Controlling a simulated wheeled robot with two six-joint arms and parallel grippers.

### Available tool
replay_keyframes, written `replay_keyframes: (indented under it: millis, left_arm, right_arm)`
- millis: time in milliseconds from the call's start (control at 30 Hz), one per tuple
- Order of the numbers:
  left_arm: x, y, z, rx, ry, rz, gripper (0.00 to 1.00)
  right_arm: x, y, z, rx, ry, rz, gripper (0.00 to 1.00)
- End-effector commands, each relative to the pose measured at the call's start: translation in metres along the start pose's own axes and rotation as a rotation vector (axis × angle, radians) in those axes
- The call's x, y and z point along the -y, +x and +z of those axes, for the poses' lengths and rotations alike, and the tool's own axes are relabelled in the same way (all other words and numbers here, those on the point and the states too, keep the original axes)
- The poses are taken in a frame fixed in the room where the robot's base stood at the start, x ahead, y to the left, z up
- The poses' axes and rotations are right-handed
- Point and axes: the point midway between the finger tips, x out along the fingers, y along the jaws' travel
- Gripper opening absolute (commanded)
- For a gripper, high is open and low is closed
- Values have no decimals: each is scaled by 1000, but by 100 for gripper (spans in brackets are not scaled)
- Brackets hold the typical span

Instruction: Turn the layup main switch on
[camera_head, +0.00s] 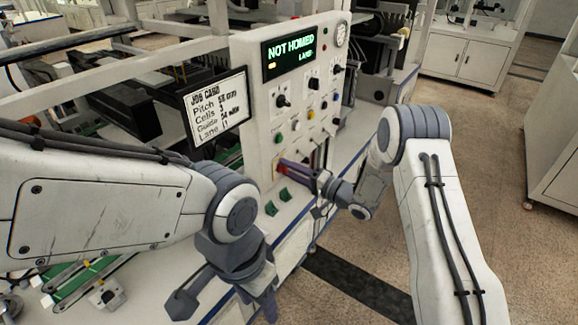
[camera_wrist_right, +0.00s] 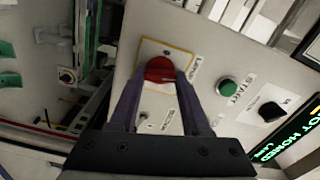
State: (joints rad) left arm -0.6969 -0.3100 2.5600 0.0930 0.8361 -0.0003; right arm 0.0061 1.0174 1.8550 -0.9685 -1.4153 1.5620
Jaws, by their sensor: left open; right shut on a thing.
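The control panel (camera_head: 262,100) stands upright in the middle of the head view. A red knob (camera_wrist_right: 160,70) sits on a white plate with a yellow border, low on the panel. My right gripper (camera_head: 290,167) reaches the panel's lower part from the right. In the right wrist view its two purple fingers (camera_wrist_right: 160,85) are shut on the red knob, one on each side. The label beside the knob is too blurred to read surely. My left gripper (camera_head: 228,303) is open and empty, low in the head view, apart from the panel.
The panel's display (camera_head: 290,50) reads NOT HOMED. A green START button (camera_wrist_right: 227,87) and a black knob (camera_wrist_right: 270,111) are near the red knob. A job card (camera_head: 216,103) stands left of the panel.

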Motion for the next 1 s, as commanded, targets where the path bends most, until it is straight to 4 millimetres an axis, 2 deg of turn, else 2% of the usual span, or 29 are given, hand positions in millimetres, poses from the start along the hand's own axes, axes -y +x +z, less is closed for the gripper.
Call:
replay_keyframes:
  millis: [33,400,1000]
  left_arm:
    - [0,-4,0,0,0,0,50]
    - [-1,-11,-1,0,-1,0,50]
    - [-1,-11,-1,0,-1,0,50]
  right_arm:
    - [2,-1,-6,-13,31,-1,0]
    - [0,-1,-6,-14,208,-1,0]
    - [-1,-1,-6,-14,245,-2,0]
